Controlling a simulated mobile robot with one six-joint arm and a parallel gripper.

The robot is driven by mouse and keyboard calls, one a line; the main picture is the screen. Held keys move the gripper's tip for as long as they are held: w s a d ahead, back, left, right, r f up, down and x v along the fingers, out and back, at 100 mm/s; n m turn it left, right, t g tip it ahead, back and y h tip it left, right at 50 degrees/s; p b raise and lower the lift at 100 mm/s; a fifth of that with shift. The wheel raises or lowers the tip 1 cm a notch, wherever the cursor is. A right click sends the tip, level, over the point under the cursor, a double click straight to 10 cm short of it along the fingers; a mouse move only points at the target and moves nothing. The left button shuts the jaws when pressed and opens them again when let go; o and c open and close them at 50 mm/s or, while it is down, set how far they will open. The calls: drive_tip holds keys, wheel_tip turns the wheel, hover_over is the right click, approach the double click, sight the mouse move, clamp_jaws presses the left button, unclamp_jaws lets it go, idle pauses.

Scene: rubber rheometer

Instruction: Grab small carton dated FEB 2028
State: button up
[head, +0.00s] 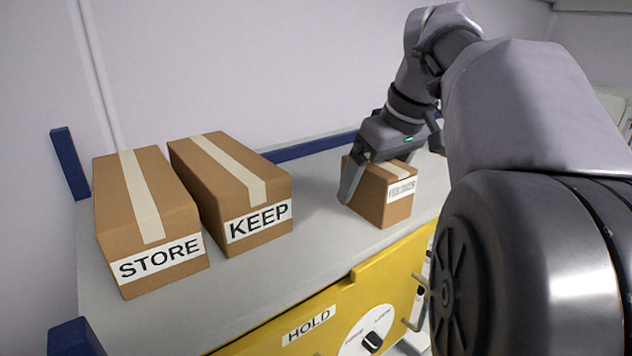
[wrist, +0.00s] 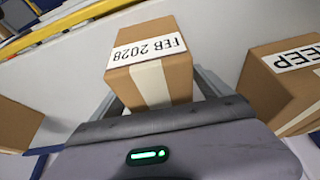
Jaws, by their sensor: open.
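The small carton (head: 383,200) is brown with a white label and stands upright on the grey top of the yellow-fronted unit. In the wrist view the carton (wrist: 152,75) shows its label upside down, reading FEB 2028, with a pale tape strip along its top. My gripper (head: 372,176) is open and lowered over the carton. In the head view one finger is beside the carton's left side; the other finger is mostly hidden. In the wrist view the carton sits between the two fingers. I cannot tell whether either finger touches it.
A carton marked KEEP (head: 238,195) and one marked STORE (head: 150,222) stand to the left on the grey top (head: 318,235). A gap separates KEEP from the small carton. A blue rail (head: 318,147) runs along the back. The yellow front (head: 375,285) carries a HOLD label and a knob.

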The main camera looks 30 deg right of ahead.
drive_tip(key=shift+w+f, duration=0.1)
drive_tip(key=shift+f, duration=0.15)
drive_tip(key=shift+c, duration=0.2)
clamp_jaws()
idle(0.3)
